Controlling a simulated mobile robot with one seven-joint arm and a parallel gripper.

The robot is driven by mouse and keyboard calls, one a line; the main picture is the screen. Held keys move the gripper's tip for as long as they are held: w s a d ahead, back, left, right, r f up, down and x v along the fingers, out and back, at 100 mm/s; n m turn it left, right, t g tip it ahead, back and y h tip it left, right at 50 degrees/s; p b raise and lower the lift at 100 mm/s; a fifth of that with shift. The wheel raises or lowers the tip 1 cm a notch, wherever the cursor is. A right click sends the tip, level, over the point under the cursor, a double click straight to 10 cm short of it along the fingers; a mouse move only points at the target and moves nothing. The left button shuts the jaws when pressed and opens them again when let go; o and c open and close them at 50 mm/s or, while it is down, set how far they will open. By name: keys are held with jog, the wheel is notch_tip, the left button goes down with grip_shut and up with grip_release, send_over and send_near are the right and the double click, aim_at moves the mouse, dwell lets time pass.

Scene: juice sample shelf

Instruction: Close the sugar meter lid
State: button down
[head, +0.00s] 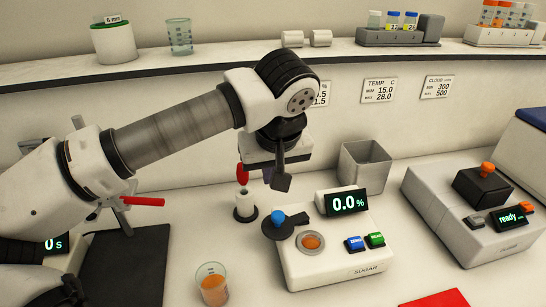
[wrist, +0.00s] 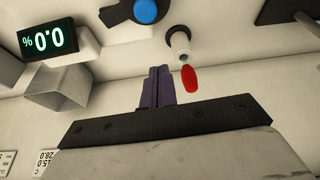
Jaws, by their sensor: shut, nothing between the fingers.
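The sugar meter (head: 345,277) is a white box with a display (head: 346,202) reading 0.0 %. Its black lid (head: 284,231) with a blue knob (head: 278,217) is swung aside to the left, so the round well (head: 311,242) with orange juice in it is uncovered. In the wrist view the blue knob (wrist: 146,11) and lid (wrist: 117,14) show at the top edge, with the display (wrist: 47,38) upside down. My gripper (head: 268,178) is above and behind the meter, apart from the lid. Its purple fingers (wrist: 159,72) are shut and empty.
A red-topped tool (head: 242,174) stands in a small holder (head: 245,207) close to my gripper. A grey bin (head: 365,165) stands behind the meter. A beaker of orange juice (head: 212,287) is at front left. Another device (head: 470,245) stands at right.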

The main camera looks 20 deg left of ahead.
aim_at(286, 218)
jog(key=f, duration=0.1)
jog(key=s+d+f+p, duration=0.1)
jog(key=f+p, duration=0.1)
jog(key=shift+s+d+f, duration=0.15)
jog(key=shift+s+f, duration=0.15)
jog(key=shift+f, duration=0.05)
jog(key=shift+s+d+f, duration=0.2)
jog(key=shift+s, duration=0.05)
dwell(0.3)
